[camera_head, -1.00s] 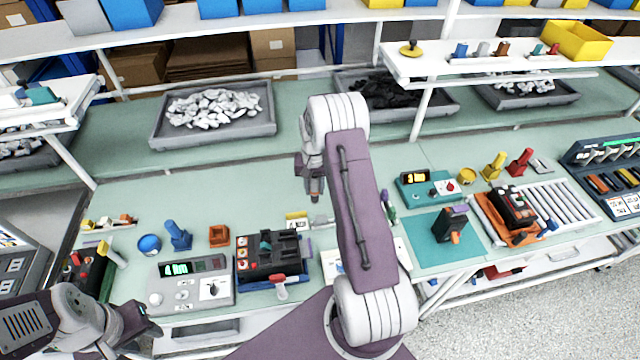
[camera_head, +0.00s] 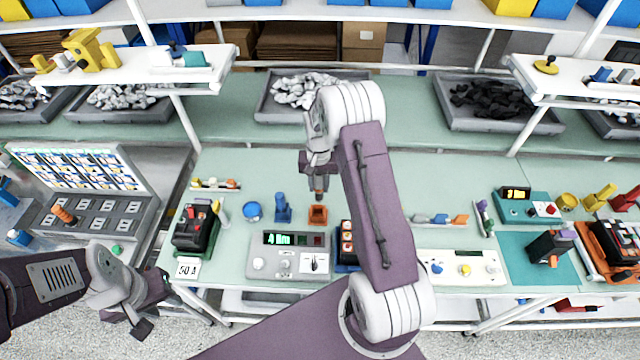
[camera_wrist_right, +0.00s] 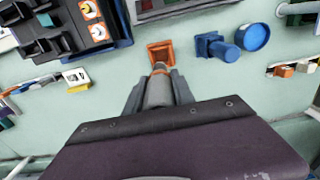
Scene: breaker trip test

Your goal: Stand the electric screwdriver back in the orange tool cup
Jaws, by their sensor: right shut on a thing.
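The orange tool cup (camera_head: 318,215) stands on the green bench, behind the grey test unit. It also shows in the right wrist view (camera_wrist_right: 160,50), just beyond the fingertips. My right gripper (camera_head: 318,184) is shut on the electric screwdriver (camera_wrist_right: 158,90), a grey cylinder between its fingers. The screwdriver's lower end (camera_head: 319,195) points down just above or at the cup; I cannot tell whether it is inside the rim. My left gripper (camera_head: 148,308) is low at the left, in front of the bench, with its fingers apart and empty.
A blue holder (camera_head: 283,208) and a blue round cup (camera_head: 252,210) stand close left of the orange cup. The grey test unit (camera_head: 288,262) is in front. A black breaker (camera_head: 197,228) stands further left. Open bench lies behind the cups.

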